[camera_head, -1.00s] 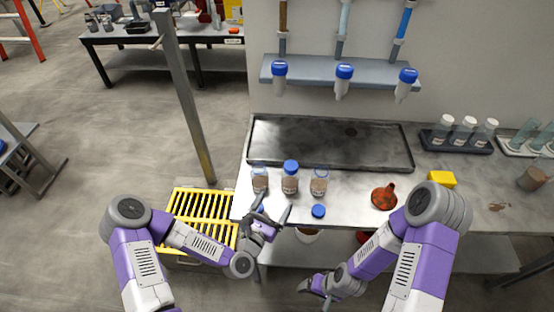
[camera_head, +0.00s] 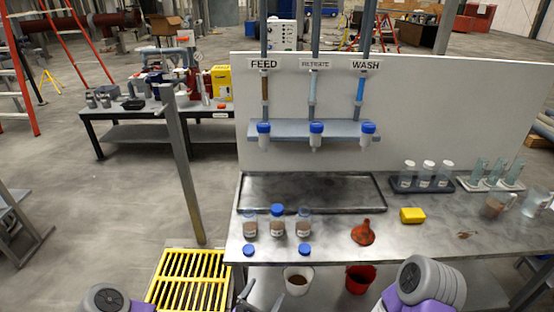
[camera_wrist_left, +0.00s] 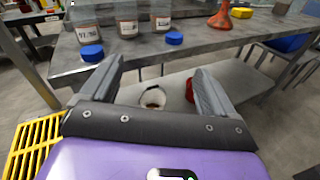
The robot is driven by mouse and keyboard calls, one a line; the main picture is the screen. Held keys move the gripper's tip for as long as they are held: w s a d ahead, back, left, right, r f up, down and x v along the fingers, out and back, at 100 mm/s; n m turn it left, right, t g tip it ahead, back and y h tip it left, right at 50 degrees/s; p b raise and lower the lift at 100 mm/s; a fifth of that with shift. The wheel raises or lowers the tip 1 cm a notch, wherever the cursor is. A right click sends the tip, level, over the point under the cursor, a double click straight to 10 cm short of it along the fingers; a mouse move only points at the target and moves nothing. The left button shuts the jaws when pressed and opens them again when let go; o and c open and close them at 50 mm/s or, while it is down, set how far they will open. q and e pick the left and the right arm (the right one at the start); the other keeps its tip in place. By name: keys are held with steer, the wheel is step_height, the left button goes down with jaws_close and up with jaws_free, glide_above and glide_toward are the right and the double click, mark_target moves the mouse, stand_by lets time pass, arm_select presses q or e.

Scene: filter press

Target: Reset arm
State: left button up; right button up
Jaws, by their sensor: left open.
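My left gripper (camera_head: 246,296) shows at the bottom edge of the head view, in front of the bench. In the left wrist view its two fingers (camera_wrist_left: 158,78) are spread with nothing between them. My right arm shows only in part at the lower right, and its gripper is out of the picture. Three jars with brown contents stand on the bench: a left jar (camera_head: 250,227), a middle jar (camera_head: 277,226) with a blue cap, and a right jar (camera_head: 304,228). A left blue cap (camera_head: 248,250) and a right blue cap (camera_head: 305,250) lie before them.
The metal bench (camera_head: 335,240) holds a shallow tray (camera_head: 310,192), an orange funnel (camera_head: 363,232) and a yellow block (camera_head: 412,215). A white bucket (camera_head: 298,280) and a red bucket (camera_head: 360,279) stand below. A yellow grate (camera_head: 190,278) and a post (camera_head: 181,165) are at the left.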

arm_select(q)
steer(key=s+f+m+g, duration=0.3)
steer(key=f+m+g, duration=0.1)
steer(key=f+m, duration=0.3)
steer(key=s+f+m+g, duration=0.4)
steer(key=f+m, duration=0.2)
steer(key=m, duration=0.2)
steer(key=s+a+f+m+g+y, duration=0.1)
steer(key=s+a+f+m+g, duration=0.1)
steer(key=s+m, duration=0.3)
steer(key=s+a+f+m+g+y, duration=0.2)
steer(key=s+a+f+m+g, duration=0.1)
steer(key=s+a+m+g, duration=0.1)
steer(key=s+m+g, duration=0.1)
steer(key=m, duration=0.1)
steer(key=shift+s+f+m, duration=0.15)
steer(key=shift+s+m, duration=0.1)
steer(key=shift+m, duration=0.05)
steer(key=shift+c, duration=0.5)
